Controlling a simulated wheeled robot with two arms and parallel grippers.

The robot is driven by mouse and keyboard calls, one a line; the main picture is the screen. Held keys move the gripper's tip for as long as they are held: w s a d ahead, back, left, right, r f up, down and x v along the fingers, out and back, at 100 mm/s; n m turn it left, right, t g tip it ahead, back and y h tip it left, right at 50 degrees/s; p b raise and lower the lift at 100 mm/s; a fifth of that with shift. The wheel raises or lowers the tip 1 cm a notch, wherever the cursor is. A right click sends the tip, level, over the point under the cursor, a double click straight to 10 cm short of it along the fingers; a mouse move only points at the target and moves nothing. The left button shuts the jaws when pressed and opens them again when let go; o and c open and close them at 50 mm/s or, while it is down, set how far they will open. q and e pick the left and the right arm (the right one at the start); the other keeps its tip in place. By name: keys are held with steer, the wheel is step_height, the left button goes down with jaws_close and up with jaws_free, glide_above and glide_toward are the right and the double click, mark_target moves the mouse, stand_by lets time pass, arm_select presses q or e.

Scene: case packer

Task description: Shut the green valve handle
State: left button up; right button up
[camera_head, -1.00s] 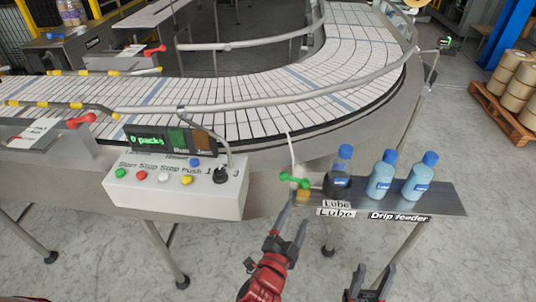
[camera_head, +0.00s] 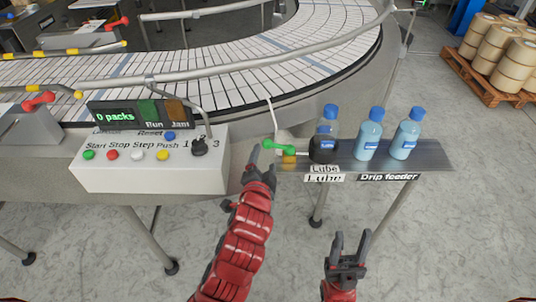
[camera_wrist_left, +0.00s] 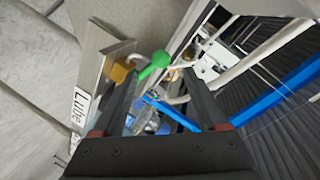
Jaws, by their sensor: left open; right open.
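The green valve handle (camera_head: 280,146) sits at the left end of the lube shelf, on a small brass valve body (camera_head: 289,155). My left gripper (camera_head: 261,166) is open just left of the handle. In the left wrist view, the handle (camera_wrist_left: 155,65) shows ahead, between the lines of the open fingers (camera_wrist_left: 158,82), with the brass body (camera_wrist_left: 121,71) to its left. Contact cannot be told. My right gripper (camera_head: 350,246) is open and empty, lower right, in front of the shelf and away from the handle.
A control box (camera_head: 205,175) stands left of my left gripper. The conveyor (camera_head: 230,85) curves behind. Free floor lies in front of the shelf.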

mark_target(267, 146)
arm_select(q)
steer(key=p+x, duration=0.3)
steer(key=x, duration=0.4)
steer(key=shift+w, duration=0.35)
steer(key=shift+w+d+f, duration=0.1)
steer(key=shift+w+f, duration=0.1)
steer(key=shift+w, duration=0.25)
jaws_close()
steer(key=shift+r, duration=0.2)
stand_by(0.5)
